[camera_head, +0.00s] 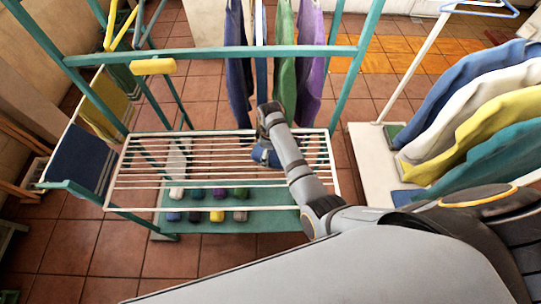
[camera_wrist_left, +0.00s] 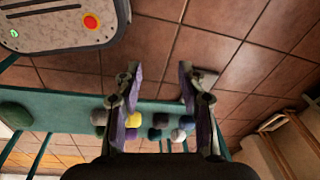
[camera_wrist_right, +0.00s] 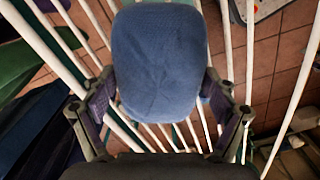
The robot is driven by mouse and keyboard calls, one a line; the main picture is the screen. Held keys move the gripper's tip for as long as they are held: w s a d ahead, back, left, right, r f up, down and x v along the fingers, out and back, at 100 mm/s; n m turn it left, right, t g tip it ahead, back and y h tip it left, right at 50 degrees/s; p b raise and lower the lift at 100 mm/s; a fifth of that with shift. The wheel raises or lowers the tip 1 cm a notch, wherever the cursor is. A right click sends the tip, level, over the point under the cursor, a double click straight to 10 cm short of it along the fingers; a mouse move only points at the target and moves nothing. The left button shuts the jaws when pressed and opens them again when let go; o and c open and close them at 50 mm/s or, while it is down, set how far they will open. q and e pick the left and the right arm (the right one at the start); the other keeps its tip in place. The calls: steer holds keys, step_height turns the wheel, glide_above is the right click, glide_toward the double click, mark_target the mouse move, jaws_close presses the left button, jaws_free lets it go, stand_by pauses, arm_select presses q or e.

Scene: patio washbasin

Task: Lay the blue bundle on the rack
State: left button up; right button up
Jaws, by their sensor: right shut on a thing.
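The blue bundle (camera_wrist_right: 158,62) is a rounded, soft-looking cloth roll. It sits between the fingers of my right gripper (camera_wrist_right: 160,95), which is shut on it. In the head view the bundle (camera_head: 262,156) shows only in part beside the right gripper (camera_head: 268,140), over the right half of the white slatted rack (camera_head: 117,172). White bars run below the bundle in the right wrist view; I cannot tell whether it touches them. The rack's visible bars are bare. My left gripper (camera_wrist_left: 160,75) is open and empty in the left wrist view and does not show in the head view.
A teal shelf (camera_head: 258,222) under the rack holds several small coloured rolls. Teal frame posts surround the rack, with cloths hanging behind (camera_head: 285,70). Dark cloth (camera_head: 82,160) hangs at left. A white stand with coloured garments (camera_head: 465,125) is at right.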

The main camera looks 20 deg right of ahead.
mark_target(271, 154)
steer(key=shift+s+a+r, duration=0.1)
steer(key=shift+s, duration=0.05)
steer(key=shift+s+r, duration=0.1)
steer(key=o, duration=1.1)
steer(key=shift+f, duration=0.2)
steer(key=shift+r, duration=0.1)
arm_select(q)
step_height(271, 154, up, 11)
steer(key=s+p, duration=0.2)
steer(key=p, duration=0.9)
steer(key=shift+s+r, duration=0.15)
steer(key=shift+s, duration=0.15)
arm_select(e)
step_height(271, 154, up, 12)
steer(key=shift+r, duration=0.1)
